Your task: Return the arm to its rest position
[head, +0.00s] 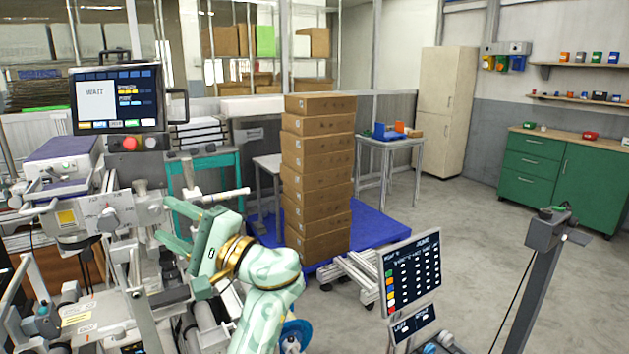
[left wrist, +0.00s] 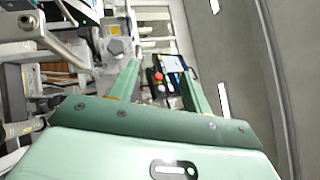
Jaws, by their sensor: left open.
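My left gripper (head: 165,221) is pale green, with a gold ring at its wrist, and points left in the head view. Its two fingers are apart and nothing shows between them. They are close to a grey-white machine (head: 112,214) with a dial; I cannot tell whether they touch it. In the left wrist view the open fingers of the left gripper (left wrist: 163,78) point toward machine parts and a screen with a red button. My right gripper is not in view.
A control screen (head: 117,98) reading "WAIT" stands above the machine. A tall stack of brown boxes (head: 318,185) stands on a blue platform (head: 378,229) beyond my arm. A tilted panel (head: 411,275) is at the right front. Open floor lies right of the platform.

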